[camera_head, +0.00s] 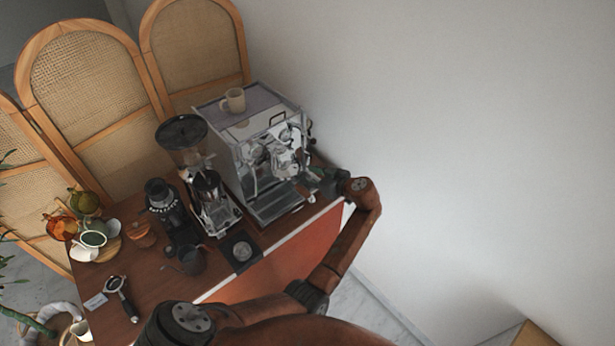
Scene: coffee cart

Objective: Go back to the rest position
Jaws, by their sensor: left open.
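My left gripper (318,178) is at the right front side of the espresso machine (262,200), at the end of my brown arm. It is small and dark here. It is open, and I see nothing held between its fingers. I cannot tell whether it touches the machine. My right gripper is not in view.
A coffee grinder (187,140) and a smaller dark grinder (162,197) stand left of the machine. A dark pitcher (192,262), a portafilter (121,296) and several cups share the wooden cart top (150,277). Cane screens (85,85) stand behind; a white wall (450,130) is at right.

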